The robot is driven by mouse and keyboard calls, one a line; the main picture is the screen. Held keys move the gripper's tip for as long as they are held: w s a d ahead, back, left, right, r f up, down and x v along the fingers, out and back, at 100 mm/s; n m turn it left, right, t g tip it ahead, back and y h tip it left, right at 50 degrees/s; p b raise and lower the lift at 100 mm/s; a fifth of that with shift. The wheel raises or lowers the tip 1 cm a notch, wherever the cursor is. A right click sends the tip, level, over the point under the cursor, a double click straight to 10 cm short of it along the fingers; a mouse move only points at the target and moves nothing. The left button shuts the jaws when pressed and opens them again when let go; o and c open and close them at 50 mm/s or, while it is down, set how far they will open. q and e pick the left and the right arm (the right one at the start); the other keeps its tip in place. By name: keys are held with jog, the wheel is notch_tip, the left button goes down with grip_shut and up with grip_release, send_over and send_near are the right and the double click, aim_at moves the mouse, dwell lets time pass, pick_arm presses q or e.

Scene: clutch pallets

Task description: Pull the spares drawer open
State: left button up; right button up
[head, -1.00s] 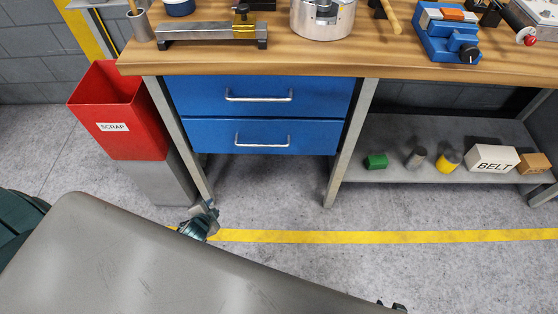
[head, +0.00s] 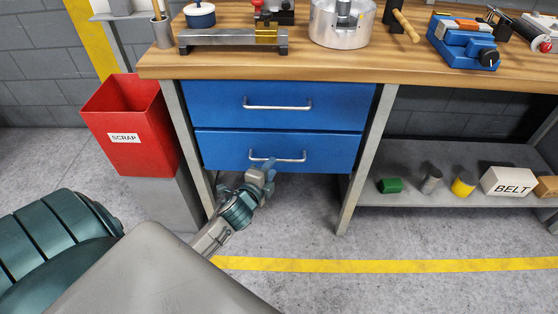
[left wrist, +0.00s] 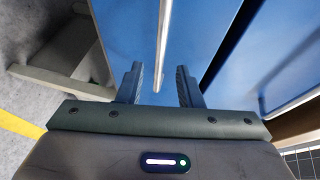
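Two blue drawers sit under the bench top, an upper drawer (head: 225,104) and a lower drawer (head: 225,150), both closed. No label shows which one holds spares. Each has a silver bar handle: the upper handle (head: 278,107) and the lower handle (head: 290,160). My left gripper (head: 265,169) is at the left part of the lower handle. In the left wrist view my left gripper (left wrist: 158,84) is open, and the lower handle (left wrist: 163,40) runs lengthwise in line with the gap between its fingers. I cannot tell whether they touch. My right gripper is out of view.
A red scrap bin (head: 130,120) stands left of the bench, close to my left arm. Grey bench legs (head: 362,165) flank the drawers. A low shelf (head: 400,160) at right holds several small items. The floor before the drawers is clear.

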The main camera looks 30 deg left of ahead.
pick_arm(q)
jog(key=x, duration=0.5)
jog(key=shift+w+a+f, duration=0.1)
jog(key=shift+w, duration=0.3)
jog(key=shift+c, duration=0.4)
grip_shut()
